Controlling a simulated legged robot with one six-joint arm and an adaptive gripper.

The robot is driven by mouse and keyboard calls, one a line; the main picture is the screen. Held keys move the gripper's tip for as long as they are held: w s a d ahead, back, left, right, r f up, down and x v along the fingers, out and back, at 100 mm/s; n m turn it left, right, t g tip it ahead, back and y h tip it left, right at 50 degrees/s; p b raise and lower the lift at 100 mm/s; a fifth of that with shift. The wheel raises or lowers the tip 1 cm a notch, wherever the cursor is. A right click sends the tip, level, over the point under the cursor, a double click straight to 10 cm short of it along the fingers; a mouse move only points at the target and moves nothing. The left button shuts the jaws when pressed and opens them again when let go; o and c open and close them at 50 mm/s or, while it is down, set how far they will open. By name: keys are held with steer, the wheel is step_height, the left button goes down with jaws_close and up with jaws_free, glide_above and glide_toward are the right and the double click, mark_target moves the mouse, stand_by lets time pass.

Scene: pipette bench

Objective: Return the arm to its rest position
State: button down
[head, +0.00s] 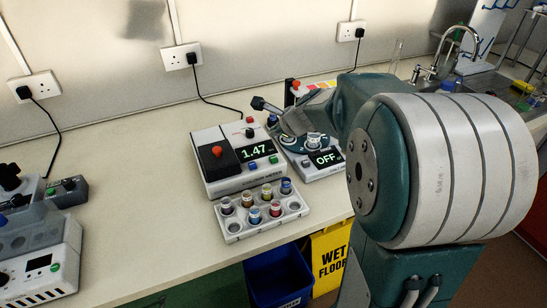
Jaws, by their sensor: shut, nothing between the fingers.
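My arm fills the right side of the head view, with its large white and teal joint in front of the bench. My gripper (285,117) shows small and dark beyond the arm, above the device with the OFF display (325,158). Its fingers look shut, with nothing seen between them. The arm hides part of the bench and the far side of that device.
A device reading 1.47 (236,160) stands left of the OFF device. A white rack (233,228) with several capped vials stands in front. Grey equipment (40,265) is at the left. A blue bin (279,275) and yellow wet-floor sign (330,257) stand below the bench edge. The left-middle benchtop (140,200) is clear.

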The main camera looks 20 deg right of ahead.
stand_by(0.3)
steer(key=s+a+r+n+g, duration=0.1)
steer(key=s+a+r+n, duration=0.1)
steer(key=s+a+n, duration=0.4)
steer(key=s+a+r+n+g, duration=0.1)
steer(key=s+a+r+n, duration=0.2)
steer(key=s+a+n, duration=0.35)
steer(key=s+d+f+n+g+h, duration=0.1)
steer(key=s+n, duration=1.1)
steer(key=s, duration=0.3)
steer(key=shift+d+f+h, duration=0.25)
steer(key=shift+f+h, duration=0.05)
steer(key=shift+h, duration=0.1)
stand_by(1.2)
